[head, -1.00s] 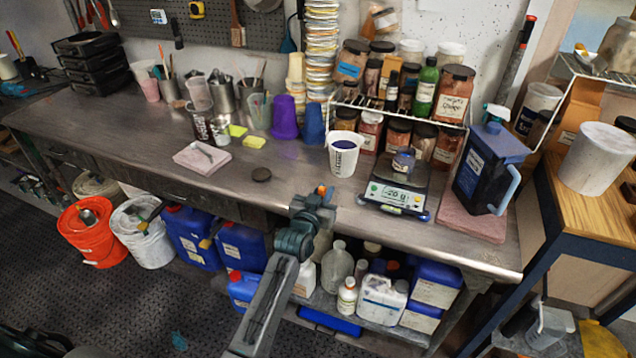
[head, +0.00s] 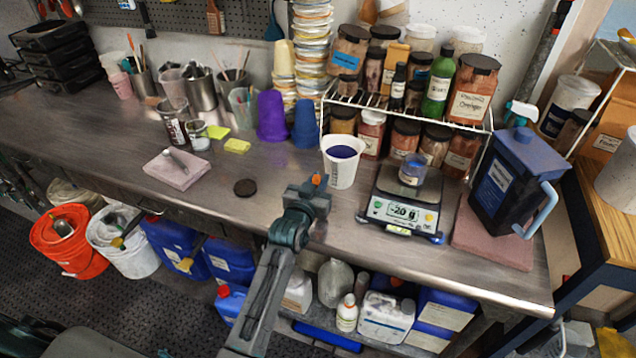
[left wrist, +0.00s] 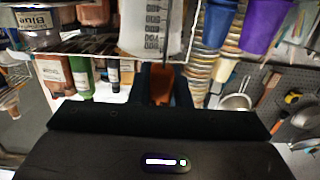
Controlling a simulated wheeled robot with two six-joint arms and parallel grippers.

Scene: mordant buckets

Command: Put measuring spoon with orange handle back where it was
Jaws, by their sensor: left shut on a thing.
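My left gripper (head: 314,186) is shut on the orange handle of the measuring spoon (head: 317,180), above the table's front edge. Only a small bit of orange shows in the head view. In the left wrist view the orange handle (left wrist: 160,86) sits between the fingers, and a thin dark stem extends from it in front of the white beaker. The spoon's bowl cannot be made out. The white beaker (head: 341,172), with dark blue-purple contents, stands on the table just behind the gripper. My right gripper is not in view.
A scale (head: 404,212) bearing a small blue jar (head: 412,170) stands right of the beaker. A dark blue jug (head: 505,185) stands on a pink slab farther right. A dark round lid (head: 245,187) and a pale slab (head: 177,173) lie to the left, with bare tabletop between.

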